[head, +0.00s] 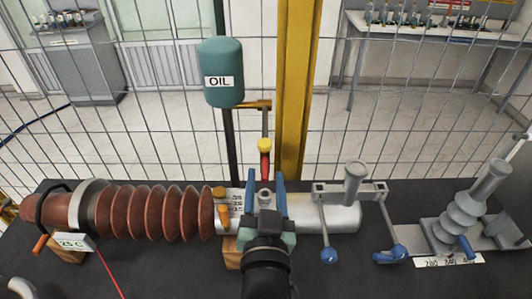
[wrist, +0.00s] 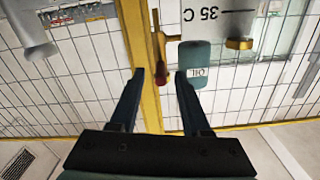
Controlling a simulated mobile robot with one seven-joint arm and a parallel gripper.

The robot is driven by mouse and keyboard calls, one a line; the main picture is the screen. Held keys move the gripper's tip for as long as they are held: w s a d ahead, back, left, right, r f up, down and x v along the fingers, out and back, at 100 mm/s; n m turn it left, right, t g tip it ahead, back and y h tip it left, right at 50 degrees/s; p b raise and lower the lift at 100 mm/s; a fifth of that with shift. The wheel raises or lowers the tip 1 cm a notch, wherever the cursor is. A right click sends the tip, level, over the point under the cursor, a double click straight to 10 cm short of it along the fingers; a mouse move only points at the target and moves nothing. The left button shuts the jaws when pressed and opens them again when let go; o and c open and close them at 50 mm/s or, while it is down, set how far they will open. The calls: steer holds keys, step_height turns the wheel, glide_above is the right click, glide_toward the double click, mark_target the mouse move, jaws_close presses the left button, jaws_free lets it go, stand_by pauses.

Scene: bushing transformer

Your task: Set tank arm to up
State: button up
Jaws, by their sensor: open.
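The teal oil tank (head: 223,75), labelled OIL, stands on a dark post at the back; it also shows upside down in the wrist view (wrist: 196,58). A brass arm (head: 256,105) sticks out right below the tank, and a grey rod hangs down from it. A yellow knob (head: 264,145) and a red handle (head: 265,164) show at the lower end. My gripper (head: 265,178) is open, its blue fingers pointing toward the handle. In the wrist view the red handle (wrist: 161,80) appears between the fingertips (wrist: 160,76); I cannot tell whether it is within their reach.
A yellow post (head: 295,90) and wire fence stand behind. A ribbed brown bushing (head: 160,212) lies left on the dark table. Right are a grey fitting with blue-knobbed levers (head: 388,255) and a ribbed grey insulator (head: 462,215). A 35 C scale (wrist: 215,14) is close in the wrist view.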

mark_target(265, 159)
steer(key=w+p, duration=0.1)
steer(key=w, duration=0.4)
steer(key=shift+w, duration=0.4)
jaws_close()
stand_by(1.1)
